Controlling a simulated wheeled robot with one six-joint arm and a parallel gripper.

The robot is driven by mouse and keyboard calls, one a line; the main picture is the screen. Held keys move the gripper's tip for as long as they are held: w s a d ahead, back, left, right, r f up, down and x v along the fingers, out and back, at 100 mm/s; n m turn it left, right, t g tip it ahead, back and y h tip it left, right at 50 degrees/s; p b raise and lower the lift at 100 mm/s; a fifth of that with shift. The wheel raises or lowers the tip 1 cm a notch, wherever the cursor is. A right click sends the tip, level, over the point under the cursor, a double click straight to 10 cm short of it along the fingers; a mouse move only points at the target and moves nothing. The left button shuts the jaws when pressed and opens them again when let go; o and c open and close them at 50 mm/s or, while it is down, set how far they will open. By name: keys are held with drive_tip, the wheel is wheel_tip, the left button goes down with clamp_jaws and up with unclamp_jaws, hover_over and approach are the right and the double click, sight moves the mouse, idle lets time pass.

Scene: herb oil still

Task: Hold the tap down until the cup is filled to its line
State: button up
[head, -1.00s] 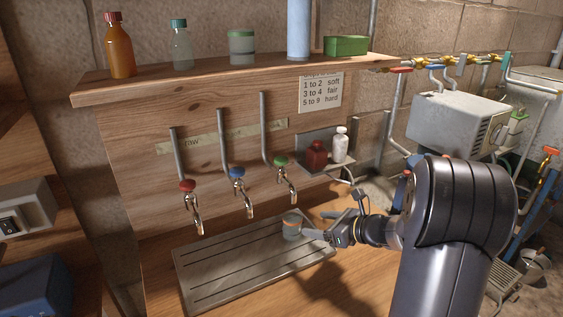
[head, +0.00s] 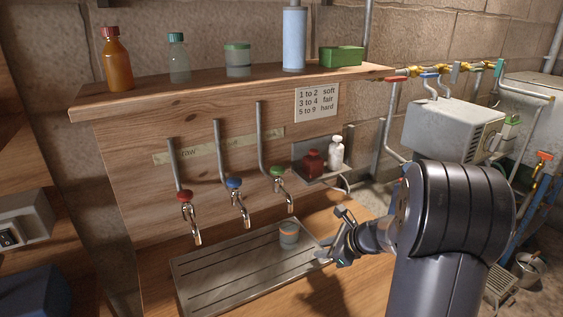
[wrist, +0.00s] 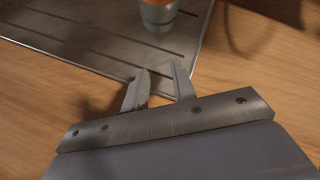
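The cup (head: 288,235) is small and grey with an orange band, and stands upright on the slotted metal drain tray (head: 215,285), below the green-handled tap (head: 279,180). The tap with a blue handle (head: 235,190) and the tap with a red handle (head: 184,203) are to its left. My gripper (head: 334,234) is open and empty, at the tray's right edge, apart from the cup. In the wrist view, the cup (wrist: 160,14) is cut off at the top, beyond the open fingers of my gripper (wrist: 160,76). The cup's fill level cannot be made out.
A small shelf (head: 325,176) with a red bottle (head: 313,163) and a white bottle (head: 336,152) is right of the taps. Bottles and jars line the upper wooden shelf (head: 200,88). A paper sign (head: 317,103) hangs below it. The wooden counter right of the tray is clear.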

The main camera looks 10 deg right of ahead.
drive_tip(key=d+n+h, duration=0.1)
drive_tip(key=d+h, duration=0.1)
drive_tip(key=s+d+n+g+h+p, duration=0.1)
drive_tip(key=d+n, duration=0.1)
drive_tip(key=shift+s+h+p, duration=0.2)
drive_tip(key=shift+h+p, duration=0.1)
drive_tip(key=shift+h, duration=0.1)
clamp_jaws()
drive_tip(key=d+r+n+h, duration=0.1)
drive_tip(key=d+r+n+h+p, duration=0.1)
drive_tip(key=d, duration=0.1)
drive_tip(key=shift+w+r+n+h, duration=0.1)
drive_tip(key=shift+w+n+h, duration=0.1)
drive_tip(key=shift+n+h, duration=0.15)
drive_tip(key=w+a+r+n+t+p, duration=0.1)
drive_tip(key=w+r+n+t+p, duration=0.2)
drive_tip(key=r+n, duration=0.5)
drive_tip(key=w+a+r+n+t+p, duration=0.2)
drive_tip(key=w+r+n+t, duration=0.3)
drive_tip(key=r, duration=0.4)
drive_tip(key=s+a+r+n+y, duration=0.1)
drive_tip(key=a+r+n+y, duration=0.1)
drive_tip(key=a+n, duration=0.3)
drive_tip(key=s+a+r+n+y+p, duration=0.1)
drive_tip(key=a+r+n+y, duration=0.2)
drive_tip(key=a+r+n, duration=0.1)
drive_tip(key=shift+s+a+n, duration=0.15)
drive_tip(key=shift+a+n, duration=0.3)
drive_tip(key=shift+a, duration=0.2)
